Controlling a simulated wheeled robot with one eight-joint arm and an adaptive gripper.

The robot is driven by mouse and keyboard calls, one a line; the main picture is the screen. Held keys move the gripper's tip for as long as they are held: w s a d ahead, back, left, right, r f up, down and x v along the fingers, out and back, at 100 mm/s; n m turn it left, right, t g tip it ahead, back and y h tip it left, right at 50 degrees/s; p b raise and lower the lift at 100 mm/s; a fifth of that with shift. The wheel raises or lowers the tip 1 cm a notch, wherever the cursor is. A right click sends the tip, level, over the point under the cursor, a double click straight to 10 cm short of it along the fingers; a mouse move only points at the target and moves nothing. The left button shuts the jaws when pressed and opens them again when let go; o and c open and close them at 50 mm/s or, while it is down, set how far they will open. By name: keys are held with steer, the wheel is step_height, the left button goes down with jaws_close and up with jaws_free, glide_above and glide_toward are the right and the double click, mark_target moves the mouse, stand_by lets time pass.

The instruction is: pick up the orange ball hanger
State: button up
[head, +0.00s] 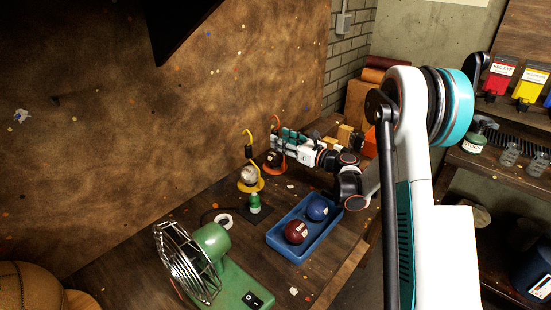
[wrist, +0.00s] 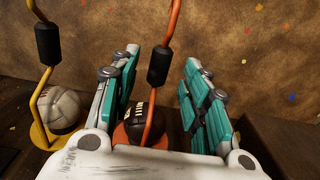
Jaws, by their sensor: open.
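The orange ball hanger (wrist: 167,50) is a bent orange rod with a black sleeve, rising from a round orange base. In the wrist view it stands between the two teal-padded fingers of my gripper (wrist: 165,95), which are open and apart from it. A dark brown ball (wrist: 134,118) sits at its base. In the head view the orange hanger (head: 275,169) is at the far end of the workbench, partly hidden by my gripper (head: 283,146). The front of its base is hidden in the wrist view by my gripper's body.
A yellow hanger (head: 250,187) with a pale ball stands just left of the orange one. The brown wall (head: 150,110) rises behind.

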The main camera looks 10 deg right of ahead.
steer(key=b+x, duration=0.1)
steer(key=x, duration=0.2)
steer(key=shift+w+a, duration=0.2)
steer(key=shift+w, duration=0.05)
steer(key=shift+r, duration=0.1)
jaws_close()
